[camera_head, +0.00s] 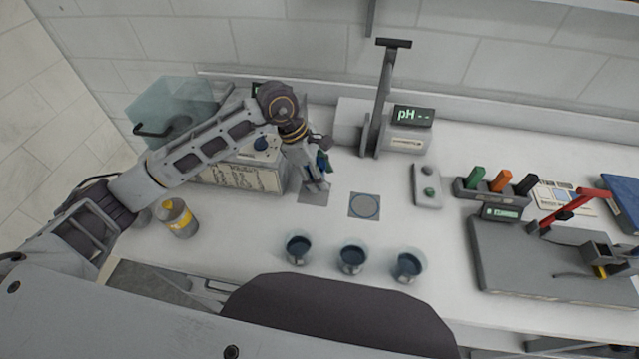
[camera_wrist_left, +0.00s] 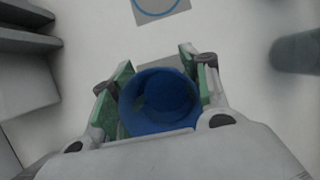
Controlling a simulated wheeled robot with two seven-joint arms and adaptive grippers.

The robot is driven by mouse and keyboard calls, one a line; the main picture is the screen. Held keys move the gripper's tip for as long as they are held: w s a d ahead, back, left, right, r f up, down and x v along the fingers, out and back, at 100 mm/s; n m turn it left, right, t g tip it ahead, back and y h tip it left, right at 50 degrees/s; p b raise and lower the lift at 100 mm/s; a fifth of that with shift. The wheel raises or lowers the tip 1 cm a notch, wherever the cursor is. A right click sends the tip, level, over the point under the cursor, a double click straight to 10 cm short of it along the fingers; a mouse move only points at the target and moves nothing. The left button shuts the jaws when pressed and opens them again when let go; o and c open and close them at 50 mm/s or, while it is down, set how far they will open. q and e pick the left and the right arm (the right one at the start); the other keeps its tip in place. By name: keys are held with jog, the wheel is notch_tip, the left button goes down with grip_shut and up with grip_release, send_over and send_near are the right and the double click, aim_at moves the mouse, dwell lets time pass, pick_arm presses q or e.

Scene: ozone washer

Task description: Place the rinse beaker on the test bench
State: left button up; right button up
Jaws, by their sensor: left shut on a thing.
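My left gripper (camera_head: 316,184) is low over the bench, above a plain grey square (camera_head: 308,198). It also shows in the left wrist view (camera_wrist_left: 158,82), with its green-lined fingers shut on both sides of a round blue vessel (camera_wrist_left: 158,108). This vessel appears to be the rinse beaker; in the head view the gripper mostly hides it. I cannot tell whether its base touches the surface. The white test bench (camera_head: 240,228) lies below. My right gripper is not in view.
Three dark-blue beakers (camera_head: 351,258) stand along the front. A blue-ringed square (camera_head: 365,206) lies right of the gripper. A yellow-labelled beaker (camera_head: 178,218) stands at left. A pH meter (camera_head: 408,130) and stand (camera_head: 376,135) are behind; a grey tray (camera_head: 520,270) is at right.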

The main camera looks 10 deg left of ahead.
pick_arm(q)
jog(key=shift+f, duration=0.5)
notch_tip(320, 180, down, 2)
jog(key=shift+f, duration=0.45)
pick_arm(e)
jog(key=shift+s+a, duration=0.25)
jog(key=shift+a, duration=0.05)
